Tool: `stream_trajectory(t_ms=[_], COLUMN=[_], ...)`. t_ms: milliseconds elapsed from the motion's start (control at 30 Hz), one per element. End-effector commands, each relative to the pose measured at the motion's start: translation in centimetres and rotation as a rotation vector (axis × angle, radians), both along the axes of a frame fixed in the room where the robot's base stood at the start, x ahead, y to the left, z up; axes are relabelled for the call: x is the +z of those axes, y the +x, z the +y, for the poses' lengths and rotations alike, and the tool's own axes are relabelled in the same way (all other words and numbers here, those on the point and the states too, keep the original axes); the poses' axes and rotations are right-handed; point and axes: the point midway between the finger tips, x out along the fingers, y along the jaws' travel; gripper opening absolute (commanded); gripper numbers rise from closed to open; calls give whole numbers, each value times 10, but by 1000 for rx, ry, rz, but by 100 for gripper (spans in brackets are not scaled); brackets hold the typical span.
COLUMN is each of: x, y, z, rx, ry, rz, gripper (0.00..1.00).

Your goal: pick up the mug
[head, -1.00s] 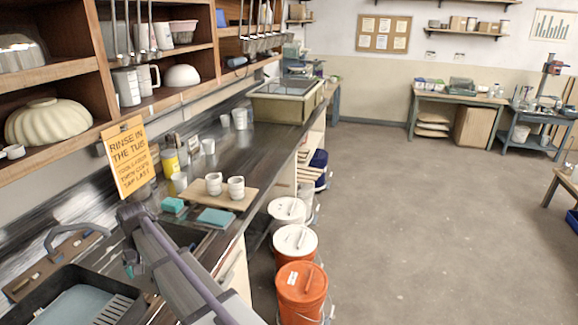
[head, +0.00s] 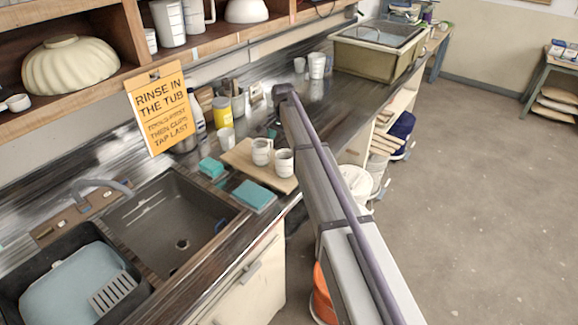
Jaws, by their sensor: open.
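A larger white mug with a handle (head: 196,17) stands on the upper shelf. The pictures do not show which one the task means. My arm reaches up from the bottom right and its upper end is just above and right of the board. My gripper cannot be made out; it seems hidden behind the arm.
A sink (head: 170,225) and a black basin (head: 65,280) lie left of the board. Teal sponges (head: 253,195), a yellow jar (head: 222,112) and a white cup (head: 226,138) stand close by. A hanging orange sign (head: 163,112) overhangs the counter. A large tub (head: 375,55) stands behind.

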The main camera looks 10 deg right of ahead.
Motion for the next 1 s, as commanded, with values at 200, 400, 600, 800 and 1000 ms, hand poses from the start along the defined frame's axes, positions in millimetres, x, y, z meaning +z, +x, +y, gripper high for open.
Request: stream_trajectory(t_ms=[200, 400, 600, 800, 1000], x=[-49, -52, -93, -97, -96], y=[0, 1, 3, 3, 3], z=[-1, -1, -5, -5, -4], rx=[1, 1, 1, 2, 2], ry=[0, 0, 0, 1, 0], rz=[0, 0, 0, -2, -1], gripper=[100, 100, 100, 100, 90])
